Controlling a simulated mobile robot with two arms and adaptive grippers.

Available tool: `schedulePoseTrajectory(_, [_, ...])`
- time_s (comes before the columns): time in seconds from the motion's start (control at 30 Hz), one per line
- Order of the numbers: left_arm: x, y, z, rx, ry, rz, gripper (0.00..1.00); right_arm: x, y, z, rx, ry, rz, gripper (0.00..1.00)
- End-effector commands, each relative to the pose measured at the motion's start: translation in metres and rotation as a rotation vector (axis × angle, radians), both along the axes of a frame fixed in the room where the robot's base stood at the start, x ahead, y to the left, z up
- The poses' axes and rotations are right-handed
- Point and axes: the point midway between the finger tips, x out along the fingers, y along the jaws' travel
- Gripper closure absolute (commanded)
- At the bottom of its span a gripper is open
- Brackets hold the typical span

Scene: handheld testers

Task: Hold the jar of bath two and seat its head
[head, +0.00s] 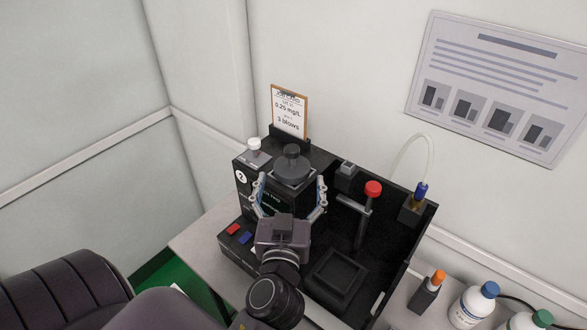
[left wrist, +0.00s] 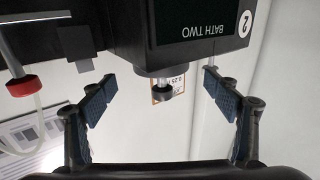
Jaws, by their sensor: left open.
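Bath two (head: 241,177) is a black block marked with a 2, at the left of a black station. A dark grey round head (head: 292,167) with a knob sits on its top; I cannot tell whether it is fully seated. My left gripper (head: 290,192) is open, its fingers on either side of the block's front, below the head. In the left wrist view, bath two (left wrist: 205,25) is upside down, and a dark cap (left wrist: 163,93) on a pale neck shows between the open fingers of my left gripper (left wrist: 160,95). The jar body is hidden. My right gripper is not in view.
A card (head: 289,111) stands behind the bath. A white-capped vial (head: 254,152) is close left of the head. A red-topped post (head: 372,189) and a tubed holder (head: 415,207) stand to the right. Bottles (head: 471,304) are at the far right. A square tray (head: 336,279) lies in front.

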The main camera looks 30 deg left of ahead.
Motion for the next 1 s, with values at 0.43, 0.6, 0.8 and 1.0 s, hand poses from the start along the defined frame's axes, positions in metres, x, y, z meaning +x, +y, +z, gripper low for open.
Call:
schedulePoseTrajectory(0.43, [0.045,0.026,0.002,0.003,0.004,0.001,0.19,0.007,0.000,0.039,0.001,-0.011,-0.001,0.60])
schedulePoseTrajectory(0.6, [0.051,0.030,-0.001,-0.002,0.003,0.001,0.19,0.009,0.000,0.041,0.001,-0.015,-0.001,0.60])
schedulePoseTrajectory(0.8, [0.051,0.030,-0.002,-0.002,0.003,0.001,0.21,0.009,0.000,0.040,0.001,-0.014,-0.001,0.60])
schedulePoseTrajectory(1.0, [0.051,0.030,-0.002,-0.001,0.004,0.001,0.43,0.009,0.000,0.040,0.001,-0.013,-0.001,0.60])
